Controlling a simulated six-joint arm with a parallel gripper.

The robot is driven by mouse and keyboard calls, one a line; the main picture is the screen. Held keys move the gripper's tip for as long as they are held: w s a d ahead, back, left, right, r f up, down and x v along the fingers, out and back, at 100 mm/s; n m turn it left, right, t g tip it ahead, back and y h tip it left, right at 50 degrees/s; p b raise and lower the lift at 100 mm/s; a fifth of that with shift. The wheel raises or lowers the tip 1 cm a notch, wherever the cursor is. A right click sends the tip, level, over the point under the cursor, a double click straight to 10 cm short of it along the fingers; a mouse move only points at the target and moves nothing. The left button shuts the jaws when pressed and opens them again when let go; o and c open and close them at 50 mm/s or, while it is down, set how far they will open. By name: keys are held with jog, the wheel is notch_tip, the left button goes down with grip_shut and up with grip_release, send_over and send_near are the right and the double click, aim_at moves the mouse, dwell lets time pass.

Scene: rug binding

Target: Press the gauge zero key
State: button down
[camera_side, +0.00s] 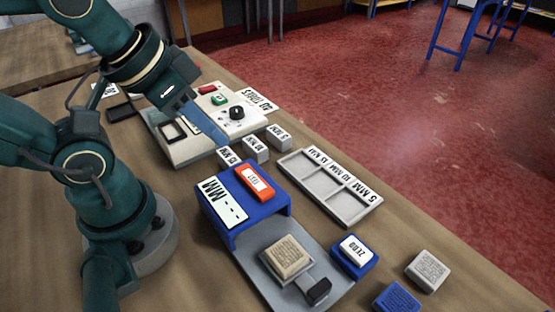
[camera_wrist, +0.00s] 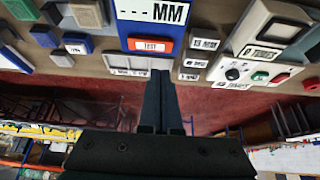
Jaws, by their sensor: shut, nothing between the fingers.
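The gauge has a blue body (camera_side: 247,222) with a display reading dashes and "MM" (camera_side: 222,202) and an orange-red TEST key (camera_side: 255,182). The white ZERO key (camera_side: 355,250) sits on its own small blue block, right of the gauge's grey plate. In the wrist view the ZERO key (camera_wrist: 76,48) is left of the TEST key (camera_wrist: 150,45). My gripper (camera_side: 222,140) is shut and empty, in the air on the far side of the gauge, well away from the ZERO key. In the wrist view its fingertips (camera_wrist: 160,73) appear just below the TEST key.
A beige sample (camera_side: 288,254) lies on the gauge plate by a black-ended part (camera_side: 318,290). Loose beige (camera_side: 428,270) and blue (camera_side: 397,298) samples lie near the ZERO block. A grey compartment tray (camera_side: 325,195), several labelled blocks (camera_side: 256,150) and a beige machine (camera_side: 185,150) stand farther back.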

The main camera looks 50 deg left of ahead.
jog(key=w+a+r+m+t+y, duration=0.1)
jog(key=w+a+r+t, duration=0.15)
jog(key=w, duration=0.35)
jog(key=m+h, duration=0.5)
jog(key=m, duration=0.8)
send_over(348, 249)
notch_tip(348, 249, down, 4)
jog(key=shift+f, duration=4.4)
jog(key=shift+f, duration=0.1)
